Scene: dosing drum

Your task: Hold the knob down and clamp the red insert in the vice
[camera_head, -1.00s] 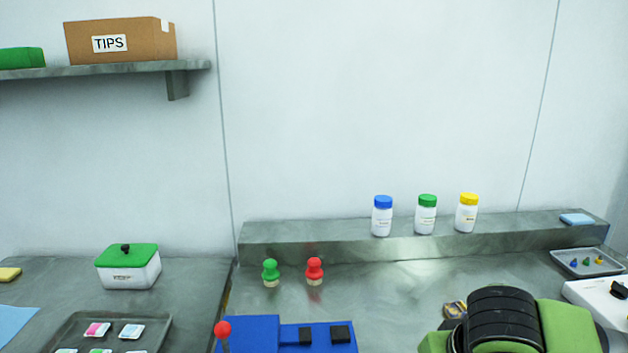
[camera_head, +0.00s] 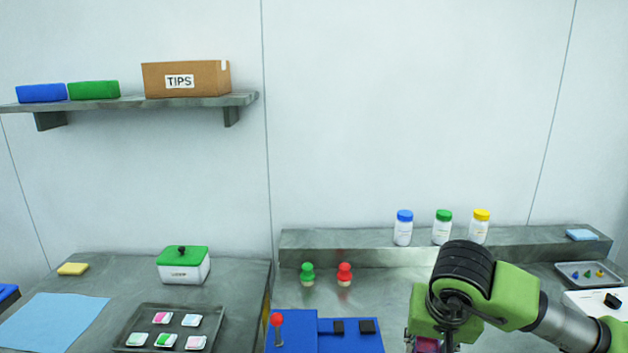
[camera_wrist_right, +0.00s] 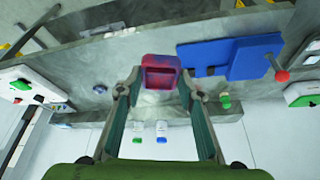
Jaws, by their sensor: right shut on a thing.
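The blue vice (camera_head: 322,338) stands on the bench at the bottom of the head view, with two black jaw blocks (camera_head: 352,327) set apart on it. A red ball knob (camera_head: 277,320) on a short post is at its left end. My right gripper (camera_wrist_right: 160,80) is shut on the red insert (camera_wrist_right: 160,70), a red frame-like block with bluish parts, held in the air. In the head view the insert (camera_head: 427,345) is partly hidden by my wrist, to the right of the vice. In the wrist view the vice (camera_wrist_right: 230,58) is beside the insert, apart from it.
Green (camera_head: 307,273) and red (camera_head: 344,273) handled pieces stand behind the vice. Three capped bottles (camera_head: 442,228) stand on the rear ledge (camera_head: 350,243). A small tray (camera_head: 588,283) lies at the right. A lidded box (camera_head: 184,265) and tray of packets (camera_head: 130,337) are left.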

